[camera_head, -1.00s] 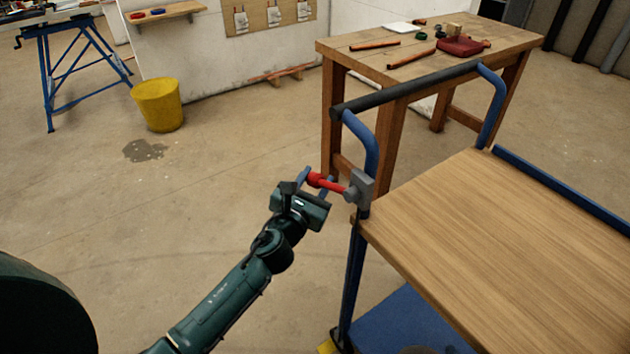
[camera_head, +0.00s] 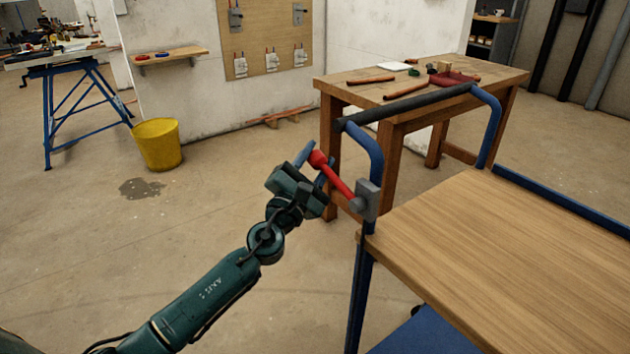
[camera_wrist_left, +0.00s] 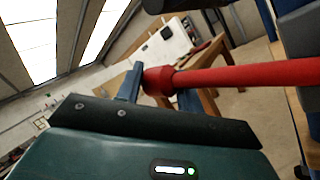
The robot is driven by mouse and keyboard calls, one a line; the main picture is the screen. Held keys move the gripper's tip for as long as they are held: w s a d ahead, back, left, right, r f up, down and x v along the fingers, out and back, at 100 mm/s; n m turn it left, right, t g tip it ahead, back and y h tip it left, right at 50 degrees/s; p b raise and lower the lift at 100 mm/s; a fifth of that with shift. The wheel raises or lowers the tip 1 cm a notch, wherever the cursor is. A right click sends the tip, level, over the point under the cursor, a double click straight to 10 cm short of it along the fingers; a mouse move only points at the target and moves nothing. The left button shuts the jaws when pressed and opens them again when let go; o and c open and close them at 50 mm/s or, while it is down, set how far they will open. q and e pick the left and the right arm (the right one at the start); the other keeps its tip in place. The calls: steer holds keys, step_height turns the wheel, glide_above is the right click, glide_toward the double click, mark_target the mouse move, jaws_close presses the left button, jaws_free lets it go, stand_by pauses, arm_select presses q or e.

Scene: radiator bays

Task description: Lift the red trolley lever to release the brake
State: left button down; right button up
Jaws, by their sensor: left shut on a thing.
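The red lever (camera_head: 338,181) sits on a grey bracket (camera_head: 368,201) at the near left corner post of the trolley (camera_head: 490,240). It slopes up and to the left from the bracket to a thicker red knob. My left gripper (camera_head: 318,163) is shut on the knob end, with a blue finger on either side of it. In the left wrist view the red lever (camera_wrist_left: 250,75) runs from the right to the knob between the fingers (camera_wrist_left: 155,85). My right gripper is not in view.
The trolley's dark push bar (camera_head: 405,105) and blue frame stand just right of the lever. A wooden workbench (camera_head: 335,88) with tools is behind it. A yellow bucket (camera_head: 158,145) stands on the floor at left. The floor between is clear.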

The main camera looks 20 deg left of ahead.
arm_select(q)
steer(key=shift+s+d+r+m+h+b, duration=0.15)
steer(key=shift+r+m+h+b, duration=0.15)
steer(key=shift+r+m, duration=0.2)
steer(key=shift+s+d+r+m+h+b, duration=0.15)
steer(key=shift+r+m+h, duration=0.25)
steer(key=shift+m, duration=0.2)
steer(key=shift+r+m+h, duration=0.3)
steer(key=shift+m+h, duration=0.1)
steer(key=shift+r, duration=0.1)
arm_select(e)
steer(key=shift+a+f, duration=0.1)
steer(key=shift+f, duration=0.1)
arm_select(q)
steer(key=c, duration=0.9)
jaws_free()
steer(key=shift+d, duration=0.1)
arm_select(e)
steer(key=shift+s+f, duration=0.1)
